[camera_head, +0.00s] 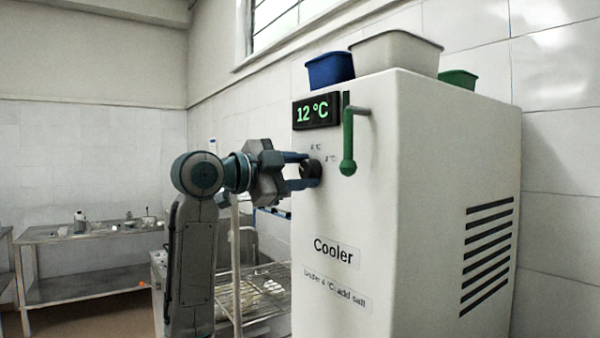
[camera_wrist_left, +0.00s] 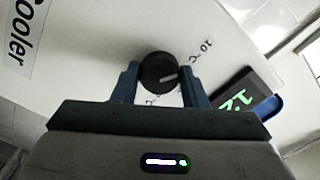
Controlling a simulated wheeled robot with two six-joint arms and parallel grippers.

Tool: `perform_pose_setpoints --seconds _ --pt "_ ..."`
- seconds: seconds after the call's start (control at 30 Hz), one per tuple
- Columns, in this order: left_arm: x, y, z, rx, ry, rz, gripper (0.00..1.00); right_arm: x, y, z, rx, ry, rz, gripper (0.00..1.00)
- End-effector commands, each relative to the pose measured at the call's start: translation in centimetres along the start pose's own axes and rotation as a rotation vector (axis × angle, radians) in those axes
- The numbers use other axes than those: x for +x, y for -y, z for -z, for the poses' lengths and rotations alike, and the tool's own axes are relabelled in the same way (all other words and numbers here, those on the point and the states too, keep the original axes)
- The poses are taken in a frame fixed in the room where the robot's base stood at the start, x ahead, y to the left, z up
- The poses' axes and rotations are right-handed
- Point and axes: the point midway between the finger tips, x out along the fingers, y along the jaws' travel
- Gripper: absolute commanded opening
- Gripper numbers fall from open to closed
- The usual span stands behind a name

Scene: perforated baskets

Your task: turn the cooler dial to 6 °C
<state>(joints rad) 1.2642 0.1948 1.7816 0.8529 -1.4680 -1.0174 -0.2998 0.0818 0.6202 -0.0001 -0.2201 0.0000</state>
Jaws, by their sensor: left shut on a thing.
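The cooler (camera_head: 400,240) is a tall white cabinet with a green-lit display (camera_head: 317,111) reading 12 °C. A round black dial (camera_head: 312,169) sits on its front below the display. My left gripper (camera_head: 305,170) is shut on the dial, one finger on each side. In the left wrist view, the dial (camera_wrist_left: 158,72) with a pale pointer line lies between the fingers of the left gripper (camera_wrist_left: 160,85). A "10 °C" mark shows near it; other marks are partly hidden by the fingers. My right gripper is not in view.
A green handle (camera_head: 348,140) sticks out of the cooler's front right of the dial. Blue (camera_head: 330,70), grey (camera_head: 395,55) and green (camera_head: 458,78) bins stand on top. A wire rack (camera_head: 250,295) is low beside the cooler, and a metal table (camera_head: 90,240) stands far left.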

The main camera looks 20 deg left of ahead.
Motion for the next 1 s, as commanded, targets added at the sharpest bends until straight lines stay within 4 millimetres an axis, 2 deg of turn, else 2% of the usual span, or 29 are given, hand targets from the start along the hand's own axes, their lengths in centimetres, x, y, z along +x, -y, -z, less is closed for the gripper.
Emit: perform_pose_setpoints --seconds 0.43,0.47,0.53,0.57,0.87,1.0 --pt "0.0 0.0 0.0 0.007 -0.001 0.000 0.17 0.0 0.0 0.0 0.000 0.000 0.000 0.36" --pt "0.0 0.0 0.0 0.007 -0.001 0.000 0.45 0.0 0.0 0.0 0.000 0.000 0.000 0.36" --pt "0.0 0.0 0.0 0.007 -0.001 0.000 0.59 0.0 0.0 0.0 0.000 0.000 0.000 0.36" --pt "0.0 0.0 0.0 0.007 0.000 0.000 0.61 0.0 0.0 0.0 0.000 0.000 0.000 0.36" --pt "-0.2 0.0 0.0 0.007 0.000 0.000 0.61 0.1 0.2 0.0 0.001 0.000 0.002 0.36" --pt "-1.7 -0.2 -0.3 0.009 0.002 0.002 0.61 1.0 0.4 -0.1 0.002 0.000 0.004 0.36"
